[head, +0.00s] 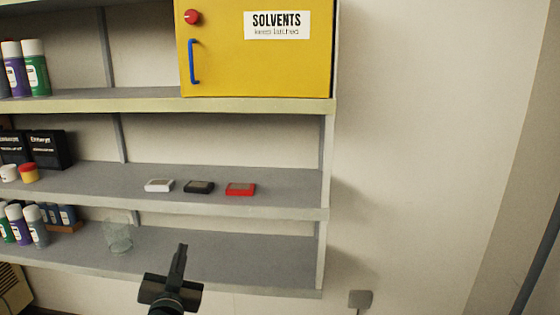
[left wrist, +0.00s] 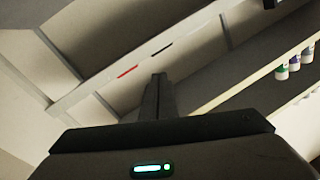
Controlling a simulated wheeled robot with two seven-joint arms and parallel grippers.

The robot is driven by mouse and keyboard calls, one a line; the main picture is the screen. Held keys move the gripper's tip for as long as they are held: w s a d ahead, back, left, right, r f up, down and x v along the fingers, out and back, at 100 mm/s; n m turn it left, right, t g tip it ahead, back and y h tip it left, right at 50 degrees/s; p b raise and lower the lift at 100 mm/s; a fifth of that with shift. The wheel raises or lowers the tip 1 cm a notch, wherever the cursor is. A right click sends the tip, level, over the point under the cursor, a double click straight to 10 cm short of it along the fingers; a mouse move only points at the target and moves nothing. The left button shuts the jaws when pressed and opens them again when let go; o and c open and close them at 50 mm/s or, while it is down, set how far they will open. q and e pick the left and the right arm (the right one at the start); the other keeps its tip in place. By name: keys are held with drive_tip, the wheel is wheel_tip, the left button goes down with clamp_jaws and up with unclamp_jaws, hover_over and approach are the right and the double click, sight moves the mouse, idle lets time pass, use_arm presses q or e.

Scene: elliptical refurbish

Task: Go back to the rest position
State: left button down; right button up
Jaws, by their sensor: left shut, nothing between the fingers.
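My left gripper (head: 181,250) is at the bottom middle of the head view, in front of the lower shelf. Its fingers are together and empty, pointing up. It also shows in the left wrist view (left wrist: 158,80), shut, with the shelf boards beyond it. It appears apart from the shelf and the things on it. My right gripper is in neither view.
A shelf unit (head: 270,214) holds a yellow solvents cabinet (head: 255,65), a white box (head: 159,185), a black box (head: 199,187), a red box (head: 240,189) and a clear container (head: 118,236). Spray cans (head: 36,68) stand left.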

use_arm(q)
drive_tip(key=s+f+n+g, duration=0.1)
drive_tip(key=s+f+g, duration=0.3)
drive_tip(key=s+f, duration=0.8)
drive_tip(key=s+d+f+g+h, duration=0.1)
drive_tip(key=s+f+g, duration=0.4)
drive_tip(key=s, duration=0.6)
drive_tip(key=s+f+g+h, duration=0.1)
drive_tip(key=s+f+g, duration=0.1)
drive_tip(key=s+f, duration=0.75)
drive_tip(key=s+d+f+g, duration=0.1)
drive_tip(key=s+f+g, duration=0.35)
drive_tip(key=s, duration=0.85)
wheel_tip(320, 180, down, 30)
drive_tip(key=s+f+b, duration=0.1)
drive_tip(key=s, duration=0.1)
drive_tip(key=s+a+f+g+b, duration=0.1)
drive_tip(key=s+a+f+g, duration=0.1)
drive_tip(key=s+f, duration=1.5)
drive_tip(key=shift+a+m, duration=0.3)
drive_tip(key=shift+a, duration=0.15)
drive_tip(key=c, duration=2.4)
unclamp_jaws()
drive_tip(key=shift+c, duration=0.2)
